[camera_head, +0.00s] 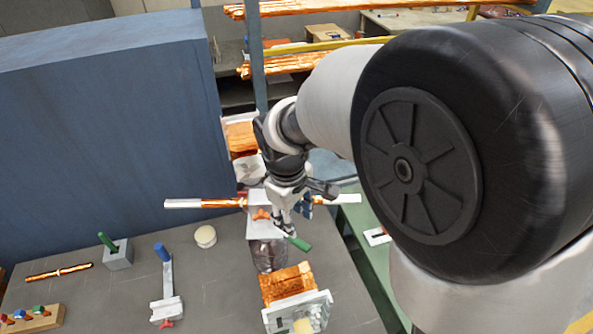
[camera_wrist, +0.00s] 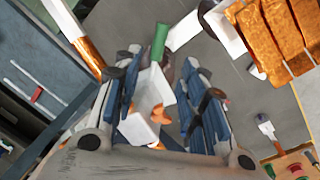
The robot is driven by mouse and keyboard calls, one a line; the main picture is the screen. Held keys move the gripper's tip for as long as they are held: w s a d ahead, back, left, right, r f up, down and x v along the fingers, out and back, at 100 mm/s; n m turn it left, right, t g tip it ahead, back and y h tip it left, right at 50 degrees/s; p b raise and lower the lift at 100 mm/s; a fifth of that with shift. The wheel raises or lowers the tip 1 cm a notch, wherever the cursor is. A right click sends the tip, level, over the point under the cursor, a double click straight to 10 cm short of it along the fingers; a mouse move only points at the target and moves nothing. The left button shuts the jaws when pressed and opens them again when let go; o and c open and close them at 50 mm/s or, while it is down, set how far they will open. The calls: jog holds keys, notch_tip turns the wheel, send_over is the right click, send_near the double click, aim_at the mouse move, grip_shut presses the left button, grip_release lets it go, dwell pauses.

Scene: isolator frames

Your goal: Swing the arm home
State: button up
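My gripper (camera_head: 287,222) hangs below my wrist, over the bench and beside a white fixture with an orange knob (camera_head: 261,214). In the wrist view its two blue-padded fingers (camera_wrist: 163,60) stand apart. Between them in the picture are a green handle (camera_wrist: 160,42) and a white part with an orange knob (camera_wrist: 157,114). I see no grip on either; contact is unclear. The green handle also shows just below the fingers in the head view (camera_head: 298,242). My arm covers much of the head view's right side.
A white bar with copper sections (camera_head: 205,203) passes behind my gripper. A tall blue panel (camera_head: 110,120) stands left. An orange-finned block (camera_head: 288,284) is in front. A blue-handled clamp (camera_head: 166,290) and grey block (camera_head: 117,256) stand on the grey bench (camera_head: 225,290).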

aim_at(298, 240)
jog(key=f, duration=0.7)
jog(key=w+d+f, duration=0.1)
jog(key=f, duration=0.3)
jog(key=shift+f, duration=0.2)
jog(key=shift+a, duration=0.1)
jog(key=shift+c, duration=0.3)
grip_shut()
